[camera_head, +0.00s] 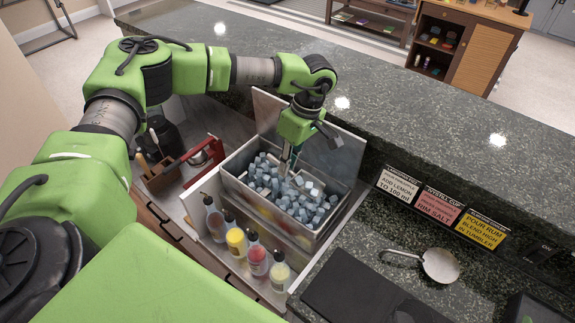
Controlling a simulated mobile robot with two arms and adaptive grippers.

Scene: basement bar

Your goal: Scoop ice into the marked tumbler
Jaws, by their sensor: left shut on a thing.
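A metal ice bin (325,231) with its lid (335,150) raised stands in the counter well, filled with pale blue ice cubes (263,179). My left gripper (288,165) points down into the bin and is shut on the ice scoop (307,187). The scoop is low among the cubes, and its handle is mostly hidden by the fingers. How much ice it holds is hard to tell. I cannot make out the marked tumbler in this view. My right gripper is not in view.
Several squeeze bottles (236,242) stand in front of the bin. A wooden caddy (160,179) is to its left. A round metal strainer or pan (440,265) and a black mat (360,290) lie on the right counter. Recipe cards (440,204) line the raised granite bar (450,140).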

